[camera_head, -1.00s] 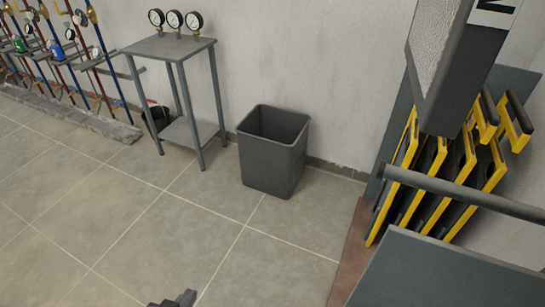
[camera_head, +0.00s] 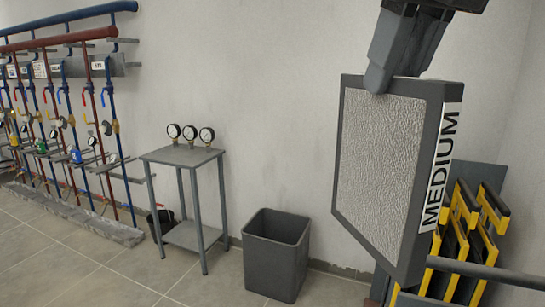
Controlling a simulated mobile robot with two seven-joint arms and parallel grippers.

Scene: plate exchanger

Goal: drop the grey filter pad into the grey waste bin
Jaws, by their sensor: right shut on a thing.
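The filter pad (camera_head: 378,150) is a large square block with a white textured face, a dark grey frame and a white label reading MEDIUM. It hangs upright in the air at the right of the head view. My right gripper (camera_head: 380,84) is shut on its top edge, coming down from above. The grey waste bin (camera_head: 273,264) stands on the floor by the wall, left of and below the pad in the picture. It is open at the top; its bottom inside is hidden. My left gripper is not in view.
A grey metal stand (camera_head: 182,156) with three gauges is left of the bin, with a dark bucket (camera_head: 160,222) behind its legs. Yellow-and-black frames (camera_head: 465,245) and a grey bar (camera_head: 490,272) are at the right. Pipes (camera_head: 65,115) line the left wall.

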